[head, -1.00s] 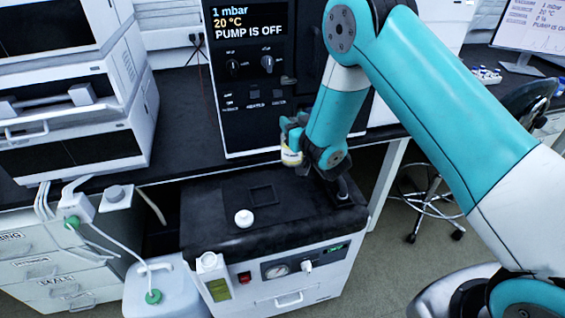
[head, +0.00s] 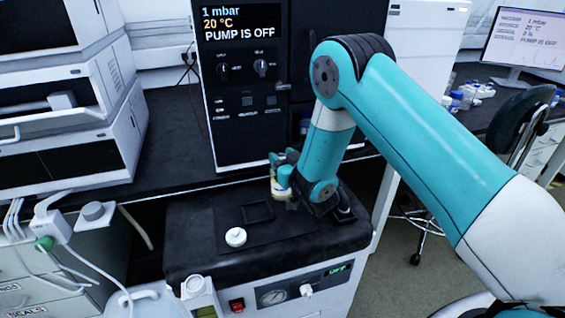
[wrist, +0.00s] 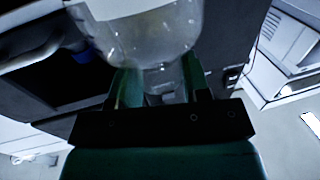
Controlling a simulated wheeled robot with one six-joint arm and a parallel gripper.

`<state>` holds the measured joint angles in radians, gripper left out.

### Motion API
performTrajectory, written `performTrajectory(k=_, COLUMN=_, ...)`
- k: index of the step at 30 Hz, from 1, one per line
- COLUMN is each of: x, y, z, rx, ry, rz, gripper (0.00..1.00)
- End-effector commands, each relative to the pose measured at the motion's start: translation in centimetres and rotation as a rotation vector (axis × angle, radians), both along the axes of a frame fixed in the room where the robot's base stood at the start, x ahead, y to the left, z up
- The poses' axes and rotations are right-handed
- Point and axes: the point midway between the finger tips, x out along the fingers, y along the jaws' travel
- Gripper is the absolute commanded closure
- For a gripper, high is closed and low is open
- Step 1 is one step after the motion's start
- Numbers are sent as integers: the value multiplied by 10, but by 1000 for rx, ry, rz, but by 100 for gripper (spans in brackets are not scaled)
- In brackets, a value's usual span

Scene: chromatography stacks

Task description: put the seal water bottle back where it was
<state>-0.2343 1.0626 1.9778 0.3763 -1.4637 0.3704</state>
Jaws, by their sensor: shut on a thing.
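My gripper (head: 284,170) is shut on the seal water bottle (head: 277,190), a small pale bottle with a yellowish band. In the wrist view the translucent bottle (wrist: 150,35) sits between the green fingers, its narrower part between them. The bottle is over the back part of the pump unit's black top (head: 200,225), just behind and right of a square recessed frame (head: 258,212). Whether its base touches the top I cannot tell. A white round cap (head: 236,237) sits on the black top in front of the frame.
The tall black control cabinet (head: 250,100) reading "PUMP IS OFF" stands close behind. White stacked instruments (head: 75,120) are at the left. Tubing and a white jug (head: 145,303) are at front left. A chair (head: 515,125) is at the right.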

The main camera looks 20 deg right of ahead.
Motion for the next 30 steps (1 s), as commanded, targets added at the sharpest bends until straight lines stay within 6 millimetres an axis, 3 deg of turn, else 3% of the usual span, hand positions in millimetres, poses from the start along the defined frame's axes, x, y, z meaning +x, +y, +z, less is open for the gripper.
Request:
performTrajectory(k=8, x=0, y=0, z=-2, rx=1, ry=-3, rz=0, gripper=100)
performTrajectory(k=9, x=0, y=0, z=-2, rx=0, ry=-1, rz=0, gripper=52)
performTrajectory(k=12, x=0, y=0, z=-1, rx=0, ry=-1, rz=0, gripper=31)
performTrajectory(k=23, x=-1, y=0, z=2, rx=0, ry=-1, rz=0, gripper=31)
performTrajectory(k=30, x=-30, y=-7, z=-4, rx=1, ry=-1, rz=-2, gripper=31)
